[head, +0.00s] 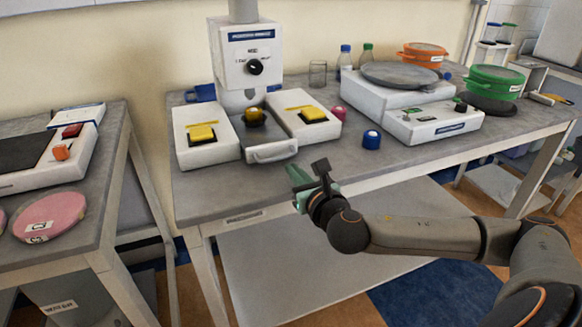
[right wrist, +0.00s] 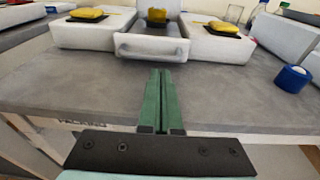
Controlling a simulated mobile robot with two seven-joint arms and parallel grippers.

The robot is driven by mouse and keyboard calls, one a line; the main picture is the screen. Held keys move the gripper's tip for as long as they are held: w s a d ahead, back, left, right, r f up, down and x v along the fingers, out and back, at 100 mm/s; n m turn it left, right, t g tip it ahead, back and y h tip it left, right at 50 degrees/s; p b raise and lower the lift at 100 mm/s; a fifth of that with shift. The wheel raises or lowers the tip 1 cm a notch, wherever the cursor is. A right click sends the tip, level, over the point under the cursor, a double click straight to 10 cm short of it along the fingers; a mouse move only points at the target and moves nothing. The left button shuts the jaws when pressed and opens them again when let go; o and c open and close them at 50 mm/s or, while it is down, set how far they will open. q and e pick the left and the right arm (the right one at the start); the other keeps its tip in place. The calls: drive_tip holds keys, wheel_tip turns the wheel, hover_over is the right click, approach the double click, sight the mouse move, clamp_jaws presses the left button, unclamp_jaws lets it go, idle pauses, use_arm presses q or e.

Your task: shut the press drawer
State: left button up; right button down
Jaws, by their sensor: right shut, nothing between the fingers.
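The press (head: 246,90) stands on the grey table, with a white side block carrying a yellow pad on each side. Its white drawer (head: 271,151) sticks out between the blocks, with a handle bar across its front; in the right wrist view the drawer (right wrist: 155,47) lies straight ahead. A dark and yellow piece (head: 254,115) shows at the back of the drawer. My right gripper (head: 298,186) is near the table's front edge, its green fingers shut and empty, pointing toward the drawer front and apart from it. My left gripper is not in view.
A white balance-like device (head: 433,122) stands further right. Bare tabletop (right wrist: 90,82) lies in front of the drawer. Another table (head: 90,215) is at the left.

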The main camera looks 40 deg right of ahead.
sight(286, 156)
drive_tip(key=shift+w+d+r, duration=0.1)
drive_tip(key=shift+w, duration=0.35)
drive_tip(key=shift+w+d+r, duration=0.1)
drive_tip(key=shift+w, duration=0.35)
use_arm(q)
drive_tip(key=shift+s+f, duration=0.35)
use_arm(e)
drive_tip(key=shift+w, duration=0.2)
